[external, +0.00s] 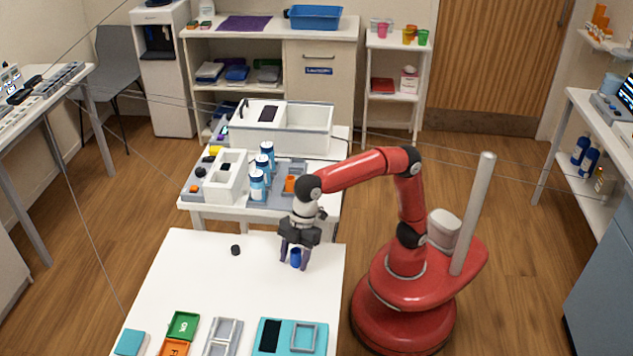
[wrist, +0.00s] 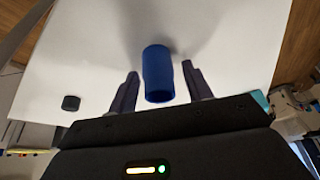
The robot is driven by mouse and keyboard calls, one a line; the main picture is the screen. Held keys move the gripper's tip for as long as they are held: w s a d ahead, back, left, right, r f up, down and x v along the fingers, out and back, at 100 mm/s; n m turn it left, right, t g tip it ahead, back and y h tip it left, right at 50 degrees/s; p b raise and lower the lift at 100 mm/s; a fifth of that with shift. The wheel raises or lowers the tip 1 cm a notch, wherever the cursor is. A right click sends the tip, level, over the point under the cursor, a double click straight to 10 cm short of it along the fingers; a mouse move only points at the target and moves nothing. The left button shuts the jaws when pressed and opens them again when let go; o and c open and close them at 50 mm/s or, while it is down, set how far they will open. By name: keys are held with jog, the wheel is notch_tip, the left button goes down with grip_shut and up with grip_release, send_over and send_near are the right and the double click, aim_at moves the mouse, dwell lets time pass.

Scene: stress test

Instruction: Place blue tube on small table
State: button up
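The blue tube (external: 295,258) stands on or just above the white table (external: 215,285), near that table's far right corner. My gripper (external: 295,262) points down over it, with one finger on each side. In the wrist view the tube (wrist: 158,75) lies between the two fingers (wrist: 160,85), with a narrow gap on both sides, so the gripper is open around it and not touching it. Whether the tube touches the tabletop is hard to tell. Which table is the small table is not clear from the pictures.
A small black cap (external: 235,250) lies left of the tube. Green (external: 183,326) and orange trays, a grey rack (external: 223,337) and a teal device (external: 290,337) sit at the near edge.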

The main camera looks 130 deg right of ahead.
jog(key=shift+f+b, duration=0.1)
jog(key=shift+b, duration=0.25)
jog(key=p+v, duration=0.1)
jog(key=v, duration=0.6)
jog(key=shift+w, duration=0.15)
jog(key=shift+o, duration=0.5)
jog(key=shift+s+d+r, duration=0.1)
jog(key=shift+s+r, duration=0.15)
jog(key=shift+r, duration=0.3)
jog(key=f+n+b, duration=0.1)
jog(key=f, duration=0.1)
jog(key=w+f+n+y, duration=0.1)
jog(key=f+n, duration=0.1)
jog(key=w+a+f+n+g+b, duration=0.1)
jog(key=f, duration=0.2)
jog(key=shift+n+b, duration=0.3)
jog(key=shift+b, duration=0.05)
